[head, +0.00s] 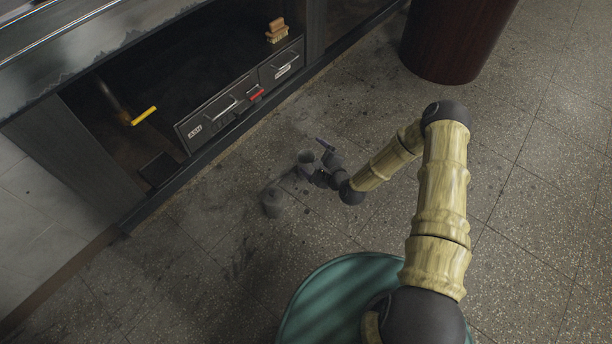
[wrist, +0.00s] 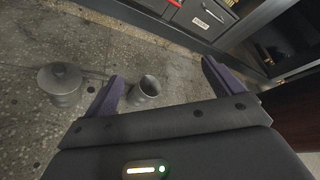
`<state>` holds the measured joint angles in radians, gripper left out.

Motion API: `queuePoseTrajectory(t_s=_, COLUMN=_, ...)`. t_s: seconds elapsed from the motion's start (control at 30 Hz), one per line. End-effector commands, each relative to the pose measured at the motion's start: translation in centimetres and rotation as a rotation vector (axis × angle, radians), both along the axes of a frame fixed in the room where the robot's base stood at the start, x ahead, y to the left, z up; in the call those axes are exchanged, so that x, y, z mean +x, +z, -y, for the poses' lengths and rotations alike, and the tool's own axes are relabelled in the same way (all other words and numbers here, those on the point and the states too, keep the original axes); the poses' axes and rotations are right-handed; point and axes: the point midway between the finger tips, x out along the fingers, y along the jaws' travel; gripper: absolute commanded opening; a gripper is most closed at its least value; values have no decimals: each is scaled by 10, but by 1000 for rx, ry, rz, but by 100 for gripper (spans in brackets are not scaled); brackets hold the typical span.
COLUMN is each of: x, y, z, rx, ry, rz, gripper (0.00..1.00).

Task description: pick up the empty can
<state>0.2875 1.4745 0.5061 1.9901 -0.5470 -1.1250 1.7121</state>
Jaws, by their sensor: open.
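An open-topped grey can (head: 306,157) stands upright on the floor; its dark, hollow mouth shows in the wrist view (wrist: 148,88). My gripper (head: 316,160) is open, with its purple fingers (wrist: 163,85) spread wide. A second grey container (head: 273,203), with a lid and knob (wrist: 62,80), stands to the left of the can.
A thin dark bar lies between the two containers. The grill unit with drawers (head: 222,108) stands behind, with a brush (head: 277,30) on top. A dark red bin (head: 455,40) stands at the back right. The floor (head: 530,200) at right is clear.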

Motion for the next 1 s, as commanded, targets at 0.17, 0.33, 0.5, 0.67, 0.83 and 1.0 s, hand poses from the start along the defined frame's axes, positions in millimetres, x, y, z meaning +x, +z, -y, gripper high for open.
queuePoseTrajectory(t_s=0.17, x=-4, y=-79, z=-5, rx=260, ry=-144, rz=-36, gripper=92)
queuePoseTrajectory(t_s=0.33, x=-9, y=-136, z=-4, rx=511, ry=-283, rz=-59, gripper=92)
queuePoseTrajectory(t_s=0.5, x=-17, y=-184, z=2, rx=742, ry=-408, rz=-70, gripper=92)
queuePoseTrajectory(t_s=0.67, x=-22, y=-202, z=7, rx=863, ry=-471, rz=-68, gripper=92)
queuePoseTrajectory(t_s=0.83, x=-23, y=-200, z=8, rx=883, ry=-481, rz=-68, gripper=92)
queuePoseTrajectory(t_s=1.0, x=-23, y=-200, z=7, rx=881, ry=-479, rz=-69, gripper=92)
